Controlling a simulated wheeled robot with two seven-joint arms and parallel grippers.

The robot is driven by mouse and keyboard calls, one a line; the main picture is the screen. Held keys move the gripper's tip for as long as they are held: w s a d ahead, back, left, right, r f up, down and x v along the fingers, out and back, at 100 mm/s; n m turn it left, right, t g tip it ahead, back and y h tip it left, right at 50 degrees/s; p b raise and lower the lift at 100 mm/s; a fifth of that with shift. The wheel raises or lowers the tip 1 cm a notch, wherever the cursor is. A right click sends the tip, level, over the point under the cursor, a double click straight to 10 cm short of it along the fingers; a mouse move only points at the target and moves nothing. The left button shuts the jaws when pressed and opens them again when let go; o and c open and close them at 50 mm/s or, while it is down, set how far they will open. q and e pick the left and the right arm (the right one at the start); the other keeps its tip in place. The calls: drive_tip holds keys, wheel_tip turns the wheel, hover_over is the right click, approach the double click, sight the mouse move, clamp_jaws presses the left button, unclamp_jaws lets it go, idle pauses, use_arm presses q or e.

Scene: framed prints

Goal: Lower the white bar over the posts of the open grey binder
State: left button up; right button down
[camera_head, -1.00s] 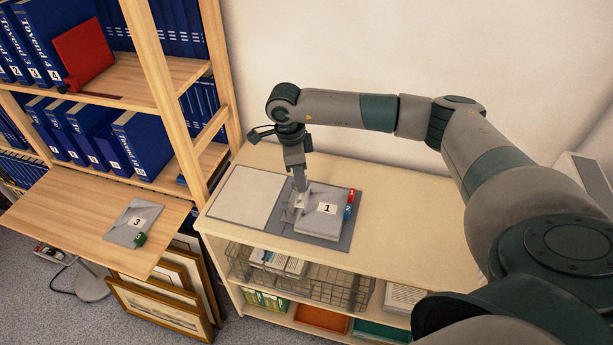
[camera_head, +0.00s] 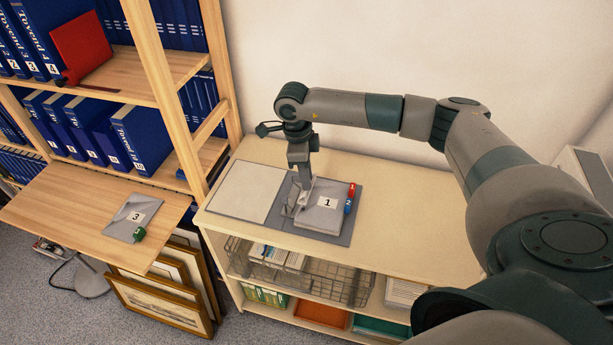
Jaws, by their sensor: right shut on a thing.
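The open grey binder (camera_head: 338,237) lies flat on the low cabinet top. Its left cover (camera_head: 247,191) shows a pale inner face. A grey packet marked 1 (camera_head: 322,221) lies on its right part, with a red and a blue tab at the right edge. My right gripper (camera_head: 301,197) points down at the left edge of this packet, near the binder's middle, and is shut on a small pale piece, likely the white bar. The bar is mostly hidden by the fingers, and the posts cannot be made out. My left gripper is not in view.
A wooden shelf unit with blue binders (camera_head: 141,139) and a red one (camera_head: 82,45) stands at the left. Its pull-out board (camera_head: 70,215) holds a packet marked 3 (camera_head: 132,218) with a green tab. The cabinet top (camera_head: 415,215) right of the binder is clear.

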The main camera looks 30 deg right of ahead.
drive_tip(key=shift+f, duration=0.45)
drive_tip(key=shift+f+b, duration=1.8)
drive_tip(key=shift+b, duration=0.05)
idle(1.0)
drive_tip(key=c, duration=1.6)
unclamp_jaws()
drive_tip(key=shift+r+p, duration=1.65)
drive_tip(key=shift+r, duration=1.9)
